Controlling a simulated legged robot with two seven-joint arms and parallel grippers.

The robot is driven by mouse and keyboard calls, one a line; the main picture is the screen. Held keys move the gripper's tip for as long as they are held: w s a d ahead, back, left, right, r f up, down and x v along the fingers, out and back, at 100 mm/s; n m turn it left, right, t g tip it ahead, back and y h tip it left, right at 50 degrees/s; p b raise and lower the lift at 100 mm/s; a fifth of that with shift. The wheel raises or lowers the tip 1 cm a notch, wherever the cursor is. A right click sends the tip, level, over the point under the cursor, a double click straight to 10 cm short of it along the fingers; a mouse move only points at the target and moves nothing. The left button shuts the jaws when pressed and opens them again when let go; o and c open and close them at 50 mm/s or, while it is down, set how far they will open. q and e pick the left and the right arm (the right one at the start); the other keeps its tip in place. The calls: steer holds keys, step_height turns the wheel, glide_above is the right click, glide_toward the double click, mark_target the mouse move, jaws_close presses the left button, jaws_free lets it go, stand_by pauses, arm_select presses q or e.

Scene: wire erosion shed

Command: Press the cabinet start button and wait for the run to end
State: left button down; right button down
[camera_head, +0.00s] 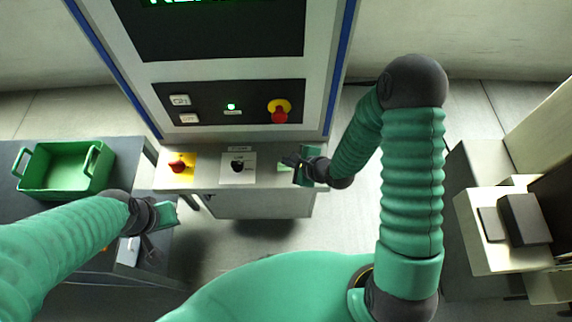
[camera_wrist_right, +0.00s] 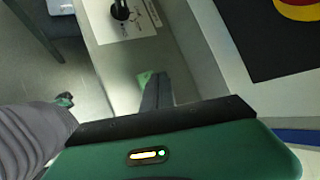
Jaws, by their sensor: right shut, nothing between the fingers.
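The cabinet (camera_head: 222,72) stands in front of me with a dark screen on top and a black panel below it. A small green lamp (camera_head: 231,106) glows on that panel. On the ledge under it, a pale green patch (camera_head: 284,167) shows just left of my right gripper (camera_head: 291,160); the gripper hides much of that spot, and I cannot tell whether it touches. In the right wrist view the shut, empty fingers (camera_wrist_right: 157,82) are beside a green patch (camera_wrist_right: 144,78). I see no clear start button. My left gripper (camera_head: 148,240) hangs at the left; its jaws are unclear.
The ledge also holds a red knob on a yellow plate (camera_head: 180,166) and a black switch (camera_head: 238,166) on a white plate. The panel has a red and yellow stop knob (camera_head: 279,110) and two white buttons. A green bin (camera_head: 66,169) sits on the left table.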

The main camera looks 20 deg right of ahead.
steer(key=shift+a+r, duration=0.1)
steer(key=shift+a, duration=0.3)
steer(key=shift+a+f, duration=0.2)
steer(key=shift+f, duration=0.15)
arm_select(q)
steer(key=shift+a+f, duration=0.15)
steer(key=shift+a, duration=0.05)
arm_select(e)
steer(key=shift+d+f, duration=0.1)
steer(key=shift+d, duration=0.4)
